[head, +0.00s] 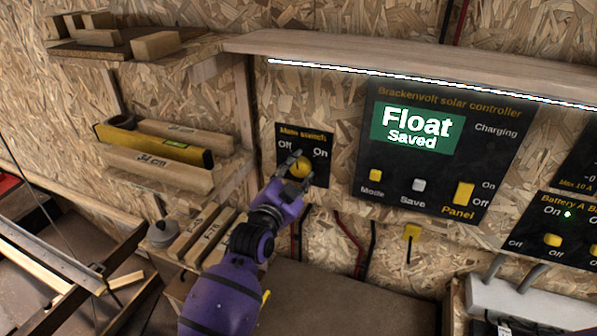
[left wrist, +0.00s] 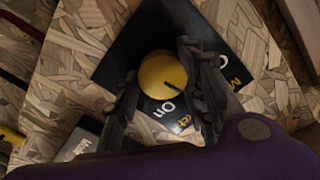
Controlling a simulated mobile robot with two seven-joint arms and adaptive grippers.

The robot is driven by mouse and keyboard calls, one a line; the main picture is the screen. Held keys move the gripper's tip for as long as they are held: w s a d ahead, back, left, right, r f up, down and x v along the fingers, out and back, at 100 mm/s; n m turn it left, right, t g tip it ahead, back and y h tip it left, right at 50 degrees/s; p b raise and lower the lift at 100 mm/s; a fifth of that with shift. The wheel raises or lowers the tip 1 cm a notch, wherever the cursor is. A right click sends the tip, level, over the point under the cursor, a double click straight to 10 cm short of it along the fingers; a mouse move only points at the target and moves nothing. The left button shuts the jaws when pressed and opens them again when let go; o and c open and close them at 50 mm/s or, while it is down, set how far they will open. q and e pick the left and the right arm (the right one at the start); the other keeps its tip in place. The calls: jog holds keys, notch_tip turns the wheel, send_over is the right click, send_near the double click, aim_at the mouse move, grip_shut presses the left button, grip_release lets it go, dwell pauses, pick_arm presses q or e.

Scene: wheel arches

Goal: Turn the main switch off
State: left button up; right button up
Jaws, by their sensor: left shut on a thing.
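The main switch is a round yellow knob (head: 301,167) on a small black plate (head: 318,174) fixed to the chipboard wall. "Off" is printed at its upper left and "On" at its upper right. My left gripper (head: 293,172) is shut on the knob. In the left wrist view the knob (left wrist: 162,76) sits between the two dark fingers (left wrist: 158,92). The fingers hide part of the plate and lettering. My right gripper is not in view.
To the right is the solar controller panel (head: 362,178), its screen (head: 416,130) reading "Float Saved". A wooden shelf (head: 300,48) runs above. Shelves at left hold wood blocks and a yellow level (head: 155,143). A battery panel (head: 540,215) is at far right.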

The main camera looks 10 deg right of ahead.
pick_arm(q)
jog(key=n, duration=0.3)
jog(key=shift+s+d+f+n+p, duration=0.1)
jog(key=shift+f+n+p, duration=0.1)
jog(key=shift+n+p, duration=0.15)
jog(key=shift+n, duration=1.75)
jog(key=shift+d, duration=0.1)
jog(key=o, duration=1.1)
jog(key=shift+r, duration=0.1)
jog(key=shift+r, duration=0.1)
